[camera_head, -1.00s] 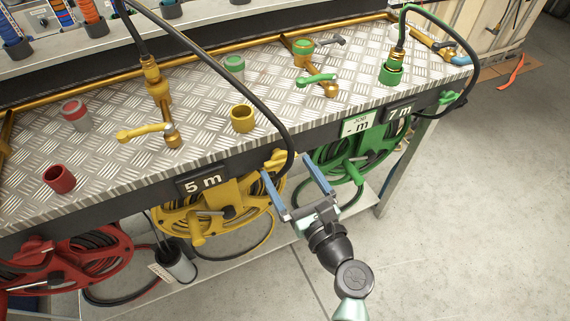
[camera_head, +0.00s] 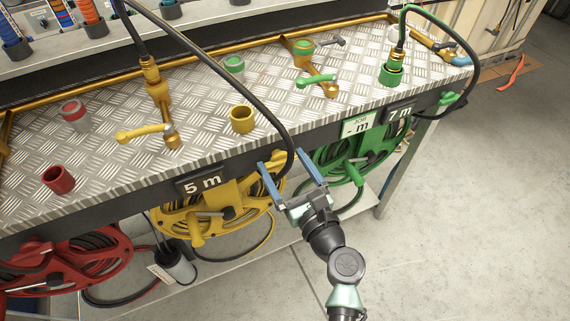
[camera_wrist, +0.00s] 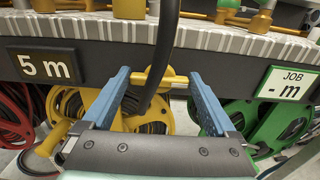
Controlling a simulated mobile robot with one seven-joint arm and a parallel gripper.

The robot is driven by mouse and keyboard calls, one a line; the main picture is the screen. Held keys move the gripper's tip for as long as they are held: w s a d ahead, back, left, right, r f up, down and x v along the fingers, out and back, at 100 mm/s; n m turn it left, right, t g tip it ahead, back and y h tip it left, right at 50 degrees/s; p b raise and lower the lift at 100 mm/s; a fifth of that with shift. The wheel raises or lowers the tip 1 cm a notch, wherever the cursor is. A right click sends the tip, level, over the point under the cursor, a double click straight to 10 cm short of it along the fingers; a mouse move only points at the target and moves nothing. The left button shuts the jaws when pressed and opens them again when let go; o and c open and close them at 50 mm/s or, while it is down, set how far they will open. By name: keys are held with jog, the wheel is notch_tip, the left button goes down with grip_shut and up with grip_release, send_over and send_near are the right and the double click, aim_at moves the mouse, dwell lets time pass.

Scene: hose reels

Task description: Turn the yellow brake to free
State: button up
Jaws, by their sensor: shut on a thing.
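The yellow brake (camera_wrist: 176,80) is a short yellow bar below the bench's front edge, beside the yellow hose reel (camera_head: 224,203). In the wrist view it lies crosswise between my blue fingers, partly hidden by a black hose. In the head view my gripper (camera_head: 281,161) is at the right side of the yellow reel, with its fingers spread around the brake's ends. My gripper is shut on the yellow brake. The brake's mount and markings cannot be made out.
The black hose (camera_wrist: 162,50) arches down from the bench, between my fingers. A green reel (camera_head: 352,158) hangs close on the right, and a red reel (camera_head: 75,262) on the left. The "5 m" sign (camera_head: 202,183) is on the front edge.

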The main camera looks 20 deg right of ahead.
jog(key=shift+n, duration=0.4)
jog(key=n+b, duration=0.2)
jog(key=n, duration=0.1)
jog(key=shift+a+f+n, duration=0.1)
jog(key=shift+f+n, duration=0.05)
jog(key=shift+n, duration=0.15)
jog(key=n+b, duration=0.2)
jog(key=n, duration=0.2)
jog(key=shift+f+n, duration=0.1)
jog(key=shift+n, duration=0.2)
jog(key=shift+a+n+b, duration=0.1)
jog(key=shift+n+b, duration=2.6)
jog(key=shift+n, duration=1.7)
jog(key=o, duration=1)
jog(key=shift+s, duration=0.1)
